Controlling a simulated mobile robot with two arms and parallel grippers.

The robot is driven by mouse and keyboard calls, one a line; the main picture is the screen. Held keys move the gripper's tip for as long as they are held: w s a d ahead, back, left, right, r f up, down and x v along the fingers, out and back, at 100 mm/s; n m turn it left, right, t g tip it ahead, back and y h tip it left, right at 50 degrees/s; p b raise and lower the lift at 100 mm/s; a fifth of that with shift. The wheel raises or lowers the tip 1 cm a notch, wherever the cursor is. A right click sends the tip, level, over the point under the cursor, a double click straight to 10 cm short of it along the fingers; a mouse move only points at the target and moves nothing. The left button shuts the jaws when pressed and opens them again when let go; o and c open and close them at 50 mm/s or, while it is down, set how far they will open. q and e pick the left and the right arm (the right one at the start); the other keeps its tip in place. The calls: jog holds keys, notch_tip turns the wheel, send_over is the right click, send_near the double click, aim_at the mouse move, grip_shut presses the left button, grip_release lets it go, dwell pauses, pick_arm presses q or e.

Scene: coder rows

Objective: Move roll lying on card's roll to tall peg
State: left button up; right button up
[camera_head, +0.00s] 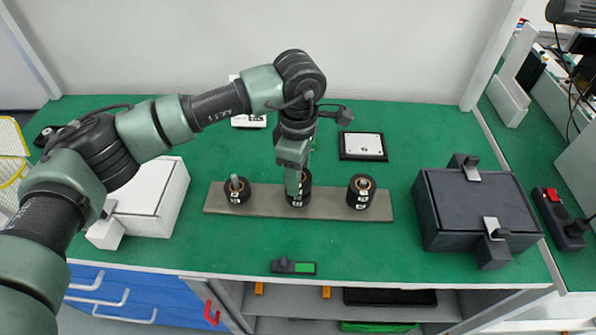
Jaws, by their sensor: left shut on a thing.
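My left gripper (296,186) points down over the middle of a grey-brown board (330,207). It is shut on a black roll with white labels (298,198), which is partly hidden by the fingers. I cannot tell whether this roll is around a peg or touches the board. A second black roll (237,196) is around a peg at the board's left, with the peg top showing above it. A third black roll (361,198) is around a peg at the right. A black-edged white card (363,146) lies bare behind the board. My right gripper is not in view.
A white box (150,195) stands left of the board and a dark grey box (478,210) stands right. Another white item (248,121) is partly hidden behind my arm. Green table around the card is clear.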

pick_arm(q)
jog(key=shift+f+b, duration=0.6)
jog(key=shift+f, duration=0.15)
jog(key=o, duration=1.5)
jog(key=shift+c, duration=0.2)
jog(key=shift+r, duration=0.1)
